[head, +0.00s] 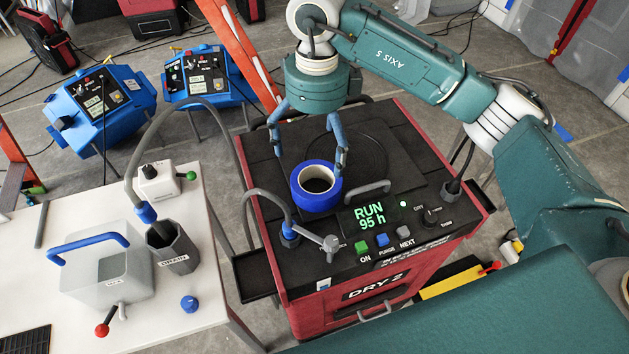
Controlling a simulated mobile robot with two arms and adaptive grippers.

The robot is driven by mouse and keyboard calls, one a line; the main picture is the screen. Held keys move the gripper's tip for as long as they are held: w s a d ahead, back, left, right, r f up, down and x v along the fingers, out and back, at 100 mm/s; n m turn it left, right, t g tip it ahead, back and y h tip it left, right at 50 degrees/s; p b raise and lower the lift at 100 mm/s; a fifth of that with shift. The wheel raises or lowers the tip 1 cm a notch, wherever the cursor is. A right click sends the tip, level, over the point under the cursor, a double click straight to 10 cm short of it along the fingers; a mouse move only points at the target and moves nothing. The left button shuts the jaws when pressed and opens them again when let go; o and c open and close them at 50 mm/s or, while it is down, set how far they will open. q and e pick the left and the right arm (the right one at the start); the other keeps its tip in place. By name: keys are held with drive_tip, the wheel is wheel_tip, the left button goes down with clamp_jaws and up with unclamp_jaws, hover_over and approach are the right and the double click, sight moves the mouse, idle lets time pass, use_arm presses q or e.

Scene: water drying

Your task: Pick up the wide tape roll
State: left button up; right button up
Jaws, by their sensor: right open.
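My right gripper (308,164) is open and empty, pointing down over the machine. Its two blue-grey fingers are spread, the left one behind and left of the roll, the right one close to the roll's right edge in the picture. I cannot tell whether that finger touches the roll. My left gripper is not in view.
A lidded handle (367,192) and hose fittings (290,233) stand close to the roll on the machine. A white table (190,306) at left holds a clear canister (108,272), a dark hexagonal cup (172,249) and a white box (160,181). An orange ladder (243,52) stands behind.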

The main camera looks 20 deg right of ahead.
wheel_tip(320, 180, down, 5)
drive_tip(key=shift+s+d+f+p, duration=0.1)
drive_tip(key=shift+s+p, duration=0.05)
drive_tip(key=shift+p, duration=0.55)
drive_tip(key=shift+f+p, duration=0.3)
wheel_tip(320, 180, down, 4)
drive_tip(key=shift+r+p, duration=0.15)
drive_tip(key=shift+p, duration=0.75)
drive_tip(key=shift+f, duration=0.5)
drive_tip(key=c, duration=0.9)
drive_tip(key=shift+r, duration=0.1)
drive_tip(key=shift+c, duration=0.2)
